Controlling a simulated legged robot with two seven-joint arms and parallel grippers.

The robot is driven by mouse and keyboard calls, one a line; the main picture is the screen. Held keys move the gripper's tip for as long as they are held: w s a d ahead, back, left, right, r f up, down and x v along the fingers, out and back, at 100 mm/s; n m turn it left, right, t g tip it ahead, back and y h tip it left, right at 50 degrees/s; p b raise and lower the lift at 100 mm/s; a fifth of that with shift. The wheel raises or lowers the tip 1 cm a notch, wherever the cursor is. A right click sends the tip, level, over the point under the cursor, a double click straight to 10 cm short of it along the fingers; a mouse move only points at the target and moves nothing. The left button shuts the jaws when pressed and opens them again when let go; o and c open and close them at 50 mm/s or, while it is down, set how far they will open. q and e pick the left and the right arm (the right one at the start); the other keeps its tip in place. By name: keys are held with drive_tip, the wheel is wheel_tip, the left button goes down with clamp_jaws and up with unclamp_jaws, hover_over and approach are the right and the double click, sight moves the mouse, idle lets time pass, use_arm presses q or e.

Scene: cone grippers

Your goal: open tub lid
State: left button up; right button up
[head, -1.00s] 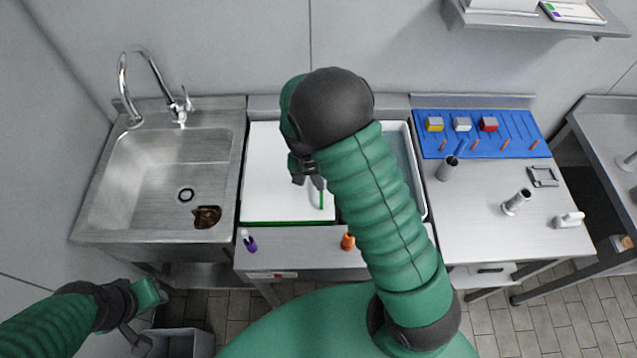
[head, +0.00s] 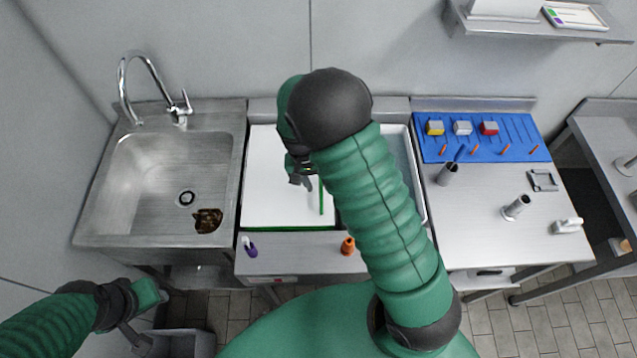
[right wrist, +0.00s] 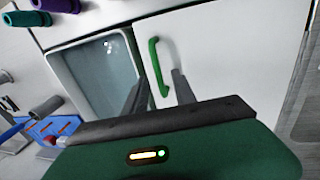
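The tub (head: 417,190) is set in the middle counter, with its right part uncovered and greyish blue inside. Its white lid (head: 275,195) covers the left part. The lid's green handle (head: 321,197) stands near its right edge. My right gripper (head: 302,181) is over the lid, just left of the handle in the head view. In the right wrist view its two dark fingers (right wrist: 159,91) are apart, with the handle (right wrist: 155,68) ahead between their directions and nothing held. My left gripper (head: 138,318) hangs low at the left, away from the tub; its finger opening is unclear.
A sink (head: 160,175) with a tap is to the left. The right counter (head: 475,220) holds a blue mat (head: 480,150), metal cylinders and small items. My right arm hides part of the tub.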

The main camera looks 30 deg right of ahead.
drive_tip(key=shift+w+r+p, duration=0.1)
drive_tip(key=shift+r+p, duration=0.2)
drive_tip(key=shift+r, duration=0.4)
wheel_tip(320, 180, up, 16)
drive_tip(key=w+a+p, duration=0.1)
drive_tip(key=a+p, duration=0.1)
drive_tip(key=p, duration=1.1)
drive_tip(key=shift+a, duration=0.4)
drive_tip(key=shift+w, duration=0.1)
wheel_tip(320, 180, up, 16)
drive_tip(key=w+a+b, duration=0.1)
drive_tip(key=a+b, duration=0.2)
drive_tip(key=b, duration=0.1)
drive_tip(key=shift+w+r, duration=0.15)
drive_tip(key=shift+w, duration=0.25)
